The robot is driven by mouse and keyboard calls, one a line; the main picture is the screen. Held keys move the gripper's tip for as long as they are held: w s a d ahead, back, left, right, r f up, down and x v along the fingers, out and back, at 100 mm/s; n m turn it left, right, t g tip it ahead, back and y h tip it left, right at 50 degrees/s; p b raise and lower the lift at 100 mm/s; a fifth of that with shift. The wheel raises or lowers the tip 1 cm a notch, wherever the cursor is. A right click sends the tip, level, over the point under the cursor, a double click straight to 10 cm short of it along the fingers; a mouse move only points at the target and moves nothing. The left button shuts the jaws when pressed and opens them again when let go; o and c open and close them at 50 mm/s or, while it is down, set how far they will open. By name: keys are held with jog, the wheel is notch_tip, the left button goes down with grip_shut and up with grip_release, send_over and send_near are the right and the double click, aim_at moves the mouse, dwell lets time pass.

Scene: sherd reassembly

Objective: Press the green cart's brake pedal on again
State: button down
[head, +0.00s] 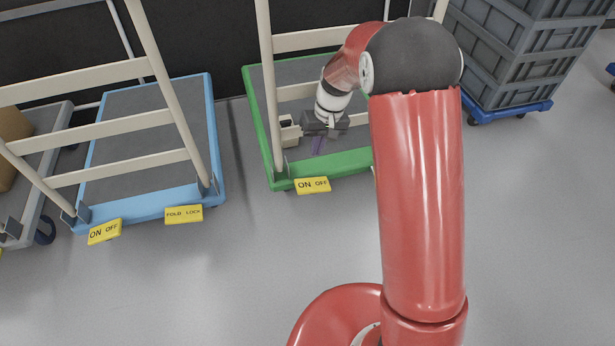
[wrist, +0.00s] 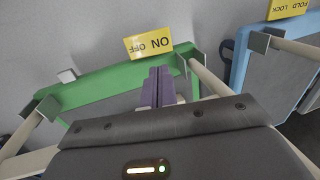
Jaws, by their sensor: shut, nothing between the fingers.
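The green cart (head: 265,110) stands in the middle of the head view, partly hidden by my arm. Its yellow pedal (head: 313,185), marked ON and OFF, sticks out from the front edge; it also shows in the wrist view (wrist: 148,43). I cannot tell whether the pedal is tilted to ON or OFF. My gripper (head: 318,146) is over the green cart, near its front edge and apart from the pedal. In the wrist view its purple fingers (wrist: 158,84) are together and empty, and point toward the green edge beside the pedal.
The blue cart (head: 150,208) at left has its own ON OFF pedal (head: 105,231) and a FOLD LOCK pedal (head: 184,214). The green cart's cream handle posts (head: 268,90) rise close to my gripper. Grey crates (head: 510,50) stand at right. The front floor is clear.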

aim_at(300, 187)
jog(key=b+x, duration=0.2)
jog(key=x, duration=1.2)
jog(key=shift+b, duration=0.4)
jog(key=shift+s+a+r+h+p, duration=0.1)
jog(key=shift+s+a+h+p, duration=0.15)
jog(key=shift+h+p, duration=0.4)
jog(key=shift+a+f+h+p, duration=0.2)
jog(key=shift+a+h+p, duration=0.1)
jog(key=shift+h+p, duration=0.25)
jog(key=shift+a+f+t, duration=0.15)
jog(key=shift+f+t, duration=0.05)
jog(key=shift+t, duration=0.1)
jog(key=shift+s+a+f, duration=0.1)
jog(key=shift+a+f, duration=0.2)
jog(key=shift+f, duration=0.1)
jog(key=shift+r, duration=0.1)
